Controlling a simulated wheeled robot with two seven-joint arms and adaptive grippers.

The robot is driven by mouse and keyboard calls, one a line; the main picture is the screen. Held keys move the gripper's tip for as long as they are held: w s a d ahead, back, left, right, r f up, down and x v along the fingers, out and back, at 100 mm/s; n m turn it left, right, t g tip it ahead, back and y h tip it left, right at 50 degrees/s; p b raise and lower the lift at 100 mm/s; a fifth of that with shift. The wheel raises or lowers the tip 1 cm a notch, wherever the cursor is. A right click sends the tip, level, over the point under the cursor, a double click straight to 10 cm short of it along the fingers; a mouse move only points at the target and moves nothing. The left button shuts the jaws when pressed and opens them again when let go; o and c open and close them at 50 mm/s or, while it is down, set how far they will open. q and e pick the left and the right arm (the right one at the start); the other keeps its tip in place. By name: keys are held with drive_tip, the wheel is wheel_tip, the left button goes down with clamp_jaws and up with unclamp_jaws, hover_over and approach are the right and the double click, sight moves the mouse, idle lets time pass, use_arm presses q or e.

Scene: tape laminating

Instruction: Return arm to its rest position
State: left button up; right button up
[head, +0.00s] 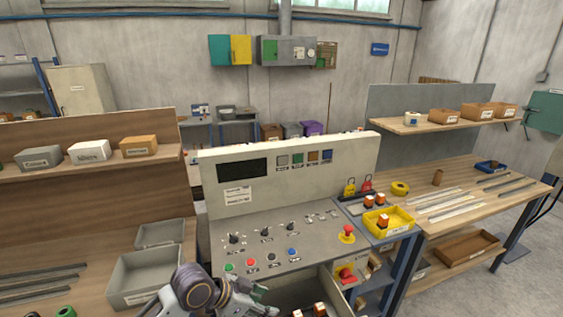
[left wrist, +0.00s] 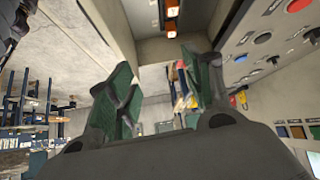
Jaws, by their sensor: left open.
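My left arm comes in at the bottom middle of the head view. Its gripper (head: 262,300) is low in front of the control console (head: 262,258), beside the opening in the console's front, and is partly cut off by the frame edge. In the left wrist view the left gripper (left wrist: 163,92) has its two green-padded fingers spread apart with nothing between them. The console's buttons show at the right of that view, apart from the fingers. My right arm and gripper are not in view.
A yellow bin (head: 389,222) with an orange-and-white part stands right of the console, near a red emergency button (head: 347,232). An open compartment with orange-and-white parts (head: 319,309) is below the panel. A grey bin (head: 140,277) stands left. Long strips lie on the right workbench (head: 478,222).

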use_arm(q)
drive_tip(key=s+a+f+n+y, duration=0.4)
drive_tip(key=s+a+n, duration=0.1)
drive_tip(key=s+a, duration=0.25)
drive_tip(key=s+a+f+n+y, duration=0.35)
drive_tip(key=s+a+n, duration=0.2)
drive_tip(key=a, duration=0.35)
wheel_tip(320, 180, down, 38)
drive_tip(key=s+a+g+b, duration=0.1)
drive_tip(key=s+a+b, duration=0.2)
drive_tip(key=b, duration=0.3)
drive_tip(key=s+a+f+b, duration=0.2)
drive_tip(key=s+a+f, duration=0.2)
drive_tip(key=s+f, duration=0.6)
drive_tip(key=s+a+f+g+b, duration=0.1)
drive_tip(key=s+a+f+b, duration=0.2)
drive_tip(key=s+f, duration=0.7)
wheel_tip(320, 180, down, 6)
drive_tip(key=shift+s+a+m+y, duration=0.2)
drive_tip(key=shift+a+m+y, duration=0.15)
drive_tip(key=shift+m, duration=0.1)
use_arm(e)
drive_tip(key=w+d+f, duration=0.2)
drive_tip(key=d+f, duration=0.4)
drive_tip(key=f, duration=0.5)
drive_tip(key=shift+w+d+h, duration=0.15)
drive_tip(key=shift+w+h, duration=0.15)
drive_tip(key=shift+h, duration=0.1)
